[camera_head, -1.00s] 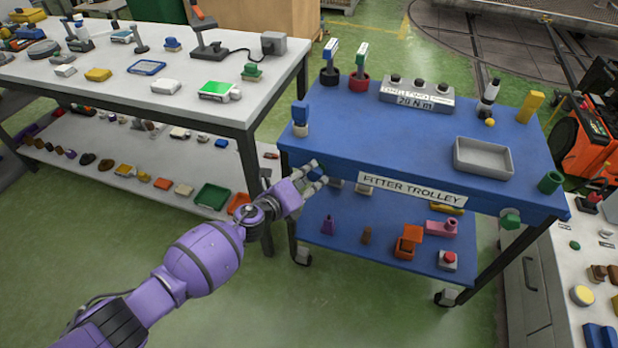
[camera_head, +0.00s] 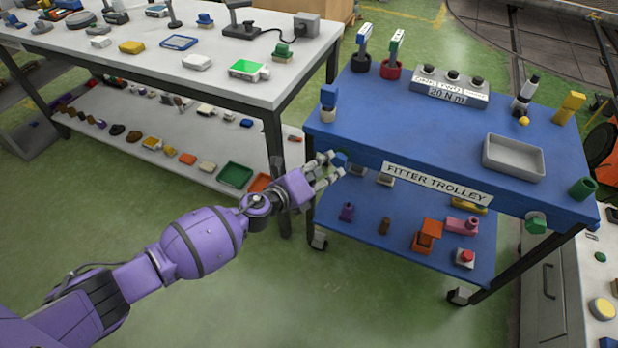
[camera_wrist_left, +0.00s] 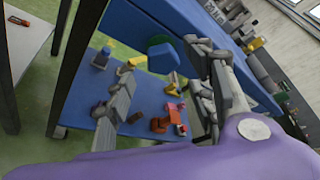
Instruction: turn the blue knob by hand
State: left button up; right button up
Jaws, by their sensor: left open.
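The blue knob (camera_head: 340,158) sticks out from the front face of the blue trolley (camera_head: 440,135), near its left end. My left gripper (camera_head: 333,166) is open beside the knob, with its fingertips close around it in the head view. In the left wrist view the knob (camera_wrist_left: 162,54) shows above the space between the spread fingers (camera_wrist_left: 168,95), with nothing held. I cannot tell whether a finger touches it. My right gripper is in neither view.
The trolley's lower shelf (camera_head: 400,222) holds several small parts below my gripper. A green knob (camera_head: 536,223) is at the right end of the front, past the label plate (camera_head: 437,184). A white workbench (camera_head: 215,100) stands left. Green floor lies open in front.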

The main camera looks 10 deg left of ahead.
pick_arm(q)
jog(key=v, duration=0.7)
jog(key=shift+s, duration=0.2)
jog(key=shift+a, duration=0.1)
jog(key=s+a+f+n+g+y+p, duration=0.1)
jog(key=s+a+f+n+y+p, duration=0.1)
jog(key=s+n, duration=0.8)
jog(key=s+a+f+n+g+y+p, duration=0.1)
jog(key=s+a+f+n, duration=0.4)
jog(key=s+n, duration=0.6)
jog(key=s+a+f+n+g+y+p, duration=0.1)
jog(key=s+a+f+n+y+p, duration=0.2)
jog(key=s+n, duration=0.8)
jog(key=s+a+y, duration=0.2)
jog(key=s, duration=0.5)
jog(key=shift+s+f+g+y, duration=0.2)
jog(key=shift+f+g+y, duration=0.05)
jog(key=shift+g+y, duration=0.05)
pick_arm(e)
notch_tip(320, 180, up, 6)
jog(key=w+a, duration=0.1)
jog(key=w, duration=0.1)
